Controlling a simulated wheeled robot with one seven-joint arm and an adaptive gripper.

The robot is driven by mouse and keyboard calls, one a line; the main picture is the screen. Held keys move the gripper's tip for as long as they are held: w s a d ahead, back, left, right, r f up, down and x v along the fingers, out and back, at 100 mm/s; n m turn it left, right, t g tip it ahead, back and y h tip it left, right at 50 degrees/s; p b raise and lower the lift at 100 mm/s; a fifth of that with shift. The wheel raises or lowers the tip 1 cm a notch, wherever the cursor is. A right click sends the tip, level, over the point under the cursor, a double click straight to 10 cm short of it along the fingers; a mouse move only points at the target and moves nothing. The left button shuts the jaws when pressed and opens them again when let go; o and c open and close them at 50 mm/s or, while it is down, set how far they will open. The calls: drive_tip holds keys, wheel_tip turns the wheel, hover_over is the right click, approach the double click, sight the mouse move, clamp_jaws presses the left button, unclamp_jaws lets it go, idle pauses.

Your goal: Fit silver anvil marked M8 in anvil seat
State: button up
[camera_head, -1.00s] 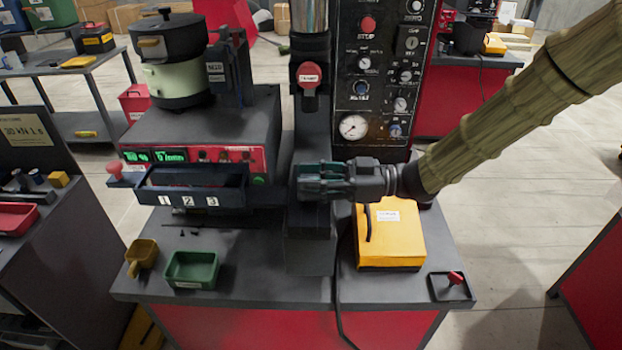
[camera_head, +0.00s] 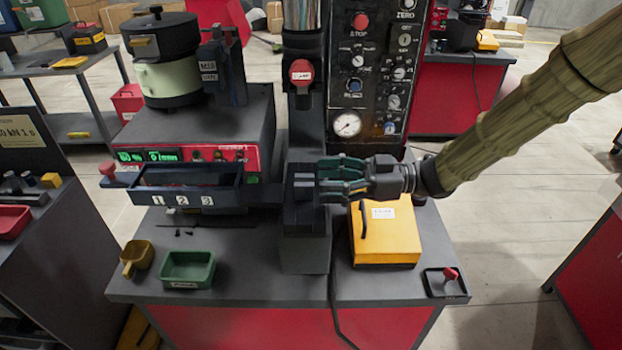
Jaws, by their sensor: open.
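My gripper (camera_head: 322,179) is in front of the press column, pointing left. Its green-padded fingers are open, with no object seen held between them. Just left of the fingertips, a small grey block-like part (camera_head: 303,180) sits on top of the dark press pedestal (camera_head: 305,240), where the anvil seat appears to be. I cannot tell whether this grey part is the silver anvil or part of the seat. No M8 mark is readable. Small dark and grey cylinders (camera_head: 30,180) stand on the left bench, too small to identify.
A bowl feeder (camera_head: 168,85) and a numbered drawer tray (camera_head: 185,198) stand left of the press. A green bin (camera_head: 187,270) and a yellow scoop (camera_head: 137,257) lie at the front left. A yellow box (camera_head: 385,245) and a red-knobbed pad (camera_head: 447,282) are at the right.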

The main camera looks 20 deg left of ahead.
drive_tip(key=v, duration=0.7)
idle(0.6)
